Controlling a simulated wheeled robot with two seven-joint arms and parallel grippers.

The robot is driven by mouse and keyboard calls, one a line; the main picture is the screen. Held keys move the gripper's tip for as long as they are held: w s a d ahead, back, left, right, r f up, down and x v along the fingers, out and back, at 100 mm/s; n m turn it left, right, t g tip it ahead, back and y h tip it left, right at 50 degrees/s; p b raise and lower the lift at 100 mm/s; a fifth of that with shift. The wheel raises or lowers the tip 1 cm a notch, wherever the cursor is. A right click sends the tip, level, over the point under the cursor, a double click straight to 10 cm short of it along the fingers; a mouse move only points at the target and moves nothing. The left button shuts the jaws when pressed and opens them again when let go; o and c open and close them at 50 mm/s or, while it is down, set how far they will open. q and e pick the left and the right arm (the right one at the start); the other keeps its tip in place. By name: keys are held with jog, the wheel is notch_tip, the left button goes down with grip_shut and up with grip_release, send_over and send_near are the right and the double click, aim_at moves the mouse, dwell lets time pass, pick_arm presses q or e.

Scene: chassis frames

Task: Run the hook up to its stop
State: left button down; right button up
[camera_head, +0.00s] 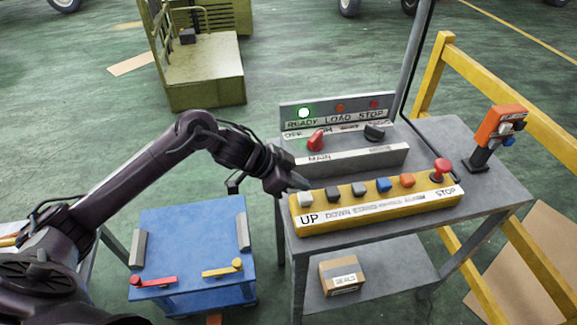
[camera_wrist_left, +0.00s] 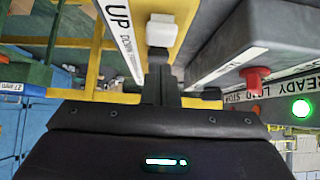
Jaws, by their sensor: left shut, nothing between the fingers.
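The yellow push-button pendant box (camera_head: 375,204) lies along the front of the grey bench, marked UP at its left end and STOP at its right. The white UP button (camera_head: 305,198) is at the left end; it also shows in the left wrist view (camera_wrist_left: 162,30), just ahead of my fingers. My left gripper (camera_head: 299,182) is shut and empty, its tips close to the white button on its far side. I cannot tell whether they touch it. The green READY lamp (camera_head: 304,113) is lit. The hook is not in view, nor is my right gripper.
A panel with a red rotary switch (camera_head: 316,140) and a black one (camera_head: 374,132) stands behind the pendant. A red mushroom STOP button (camera_head: 441,168) rises at the right end. A blue cart (camera_head: 190,232) stands left of the bench, and a yellow rail (camera_head: 520,118) runs right.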

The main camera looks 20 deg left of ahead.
aim_at(305, 198)
pick_arm(q)
jog(key=shift+a+f, duration=0.1)
jog(key=shift+f, duration=1)
